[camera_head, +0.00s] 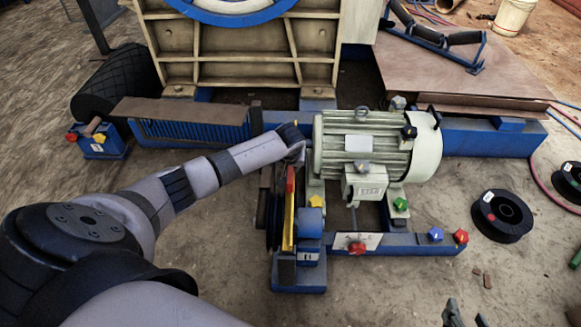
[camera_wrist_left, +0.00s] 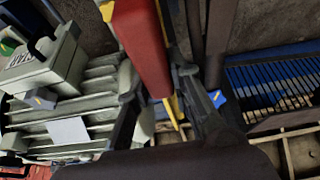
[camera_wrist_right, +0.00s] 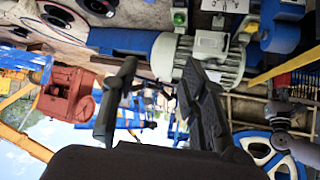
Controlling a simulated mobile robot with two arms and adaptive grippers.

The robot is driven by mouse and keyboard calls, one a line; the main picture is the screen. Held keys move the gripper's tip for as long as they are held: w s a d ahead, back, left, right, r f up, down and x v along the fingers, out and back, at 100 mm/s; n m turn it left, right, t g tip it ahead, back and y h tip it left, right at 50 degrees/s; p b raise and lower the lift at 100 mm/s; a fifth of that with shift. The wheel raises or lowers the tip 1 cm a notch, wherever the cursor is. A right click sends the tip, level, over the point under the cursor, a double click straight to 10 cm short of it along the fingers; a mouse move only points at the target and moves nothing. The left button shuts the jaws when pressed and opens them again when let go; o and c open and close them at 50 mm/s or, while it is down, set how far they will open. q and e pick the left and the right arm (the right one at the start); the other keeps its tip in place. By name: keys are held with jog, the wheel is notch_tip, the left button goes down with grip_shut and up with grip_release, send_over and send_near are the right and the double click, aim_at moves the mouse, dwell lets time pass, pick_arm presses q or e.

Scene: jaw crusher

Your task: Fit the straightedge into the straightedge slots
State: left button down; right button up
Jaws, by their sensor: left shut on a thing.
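The straightedge is a yellow bar (camera_head: 289,228) with a red grip. In the head view it stands near upright against the dark pulley at the motor's left. My left gripper (camera_head: 292,150) is at its upper end. In the left wrist view the red grip (camera_wrist_left: 143,48) lies between the fingers of my left gripper (camera_wrist_left: 160,85), which is shut on it. The straightedge also shows in the right wrist view (camera_wrist_right: 262,77). I cannot make out the slots. My right gripper (camera_head: 467,316) is open and empty at the lower edge; its spread fingers fill the right wrist view (camera_wrist_right: 160,85).
The grey-green motor (camera_head: 362,143) stands right of the straightedge on a blue frame (camera_head: 400,244) with coloured knobs. A black spool (camera_head: 502,215) lies on the floor at right. The crusher body (camera_head: 240,50) is behind. Floor in front of the frame is mostly clear.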

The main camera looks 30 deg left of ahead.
pick_arm(q)
jog(key=shift+r, duration=0.1)
pick_arm(e)
jog(key=shift+s+f, duration=0.1)
jog(key=shift+s, duration=0.05)
jog(key=shift+s+d+f+g, duration=0.15)
jog(key=shift+s+f+g, duration=0.2)
jog(key=shift+s, duration=0.15)
jog(key=shift+s+d+f+g, duration=0.15)
jog(key=shift+s+f+g, duration=0.2)
jog(key=shift+s, duration=0.15)
pick_arm(q)
jog(key=shift+p, duration=0.3)
pick_arm(e)
jog(key=shift+s+f, duration=0.1)
jog(key=shift+s, duration=0.05)
jog(key=shift+s+d+f+g+h, duration=0.25)
jog(key=shift+s+d+g+h, duration=0.05)
jog(key=shift+s+g, duration=0.15)
jog(key=shift+s+d+f, duration=0.1)
